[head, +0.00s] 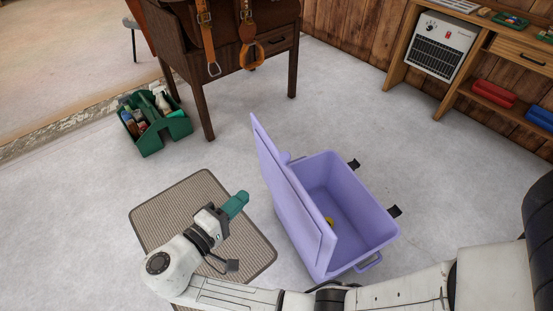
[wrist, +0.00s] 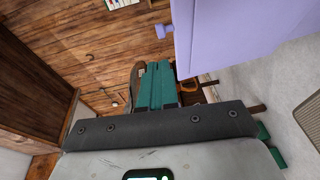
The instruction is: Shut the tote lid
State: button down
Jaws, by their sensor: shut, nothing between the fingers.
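A lavender tote (head: 355,205) stands on the grey floor, its inside showing, with a small yellow item (head: 330,222) on its bottom. Its lid (head: 285,200) stands up, hinged along the tote's left side and leaning a little to the left. My gripper (head: 240,198) has green fingers, shut and empty, to the left of the lid and apart from it in the head view. In the wrist view the fingers (wrist: 154,85) lie together, and the lavender lid (wrist: 235,25) shows at the upper right.
A ribbed mat (head: 165,215) lies under my gripper. A green caddy with bottles (head: 155,125) stands at the far left, by a dark wooden cabinet with straps (head: 225,40). A workbench with a heater (head: 440,45) is at the back right. Floor behind the tote is clear.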

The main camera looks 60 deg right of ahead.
aim_at(282, 160)
jog(key=d, duration=0.9)
jog(key=d+f, duration=0.1)
jog(key=d, duration=0.4)
jog(key=shift+s, duration=0.3)
jog(key=shift+a, duration=0.1)
jog(key=shift+r, duration=0.1)
